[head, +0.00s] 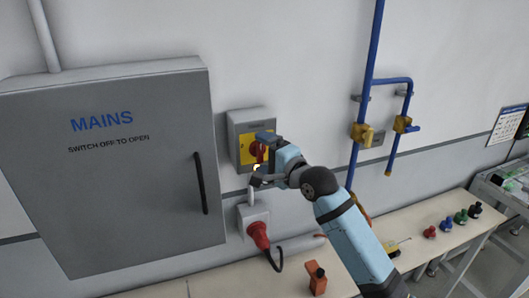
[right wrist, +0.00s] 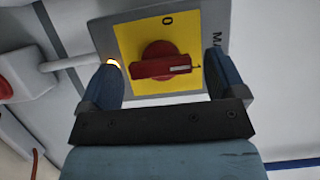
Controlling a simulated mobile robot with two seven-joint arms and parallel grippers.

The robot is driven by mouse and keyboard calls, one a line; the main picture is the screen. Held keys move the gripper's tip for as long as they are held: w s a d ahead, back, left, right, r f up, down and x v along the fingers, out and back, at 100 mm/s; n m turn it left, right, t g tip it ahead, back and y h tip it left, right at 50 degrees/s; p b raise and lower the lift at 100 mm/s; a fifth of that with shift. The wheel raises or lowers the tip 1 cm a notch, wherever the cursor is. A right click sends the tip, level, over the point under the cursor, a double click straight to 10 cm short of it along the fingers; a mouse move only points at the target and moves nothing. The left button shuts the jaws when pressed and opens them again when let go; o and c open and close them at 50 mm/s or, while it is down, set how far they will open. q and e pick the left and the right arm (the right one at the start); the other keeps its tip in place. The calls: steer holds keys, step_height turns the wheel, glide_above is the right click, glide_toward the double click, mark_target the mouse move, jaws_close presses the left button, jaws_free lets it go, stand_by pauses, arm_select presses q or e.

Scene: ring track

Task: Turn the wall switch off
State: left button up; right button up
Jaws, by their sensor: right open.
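The wall switch is a grey box (head: 235,122) with a yellow plate and a red rotary knob (head: 253,152), right of the MAINS cabinet. In the right wrist view the red knob (right wrist: 160,62) lies crosswise, its white mark at the right end by what looks like an "I" mark. The "0" is at the top of the yellow plate (right wrist: 135,30). My right gripper (head: 261,160) is at the switch, open, with its fingers (right wrist: 162,70) either side of the knob and gaps visible. It partly hides the knob in the head view. My left gripper is not in view.
The grey MAINS cabinet (head: 130,185) with a black handle (head: 201,183) stands left. Below the switch is a socket with a red plug (head: 259,235). Blue pipes with yellow valves (head: 362,133) run on the right. A bench (head: 415,243) below carries small coloured items.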

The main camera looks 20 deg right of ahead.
steer(key=c, duration=0.9)
steer(key=shift+n, duration=0.4)
steer(key=n+g+h, duration=0.1)
steer(key=n, duration=0.2)
steer(key=shift+r, duration=0.2)
steer(key=n+g+h, duration=0.1)
steer(key=n, duration=0.2)
steer(key=shift+a+n+h, duration=0.1)
steer(key=shift+n+h, duration=0.2)
steer(key=shift+h, duration=0.1)
steer(key=n+h, duration=0.2)
steer(key=n, duration=0.1)
steer(key=shift+a+r+g, duration=0.1)
steer(key=shift+g, duration=0.3)
steer(key=n+h, duration=0.1)
steer(key=n, duration=0.2)
steer(key=shift+a+h, duration=0.15)
steer(key=shift+h, duration=0.25)
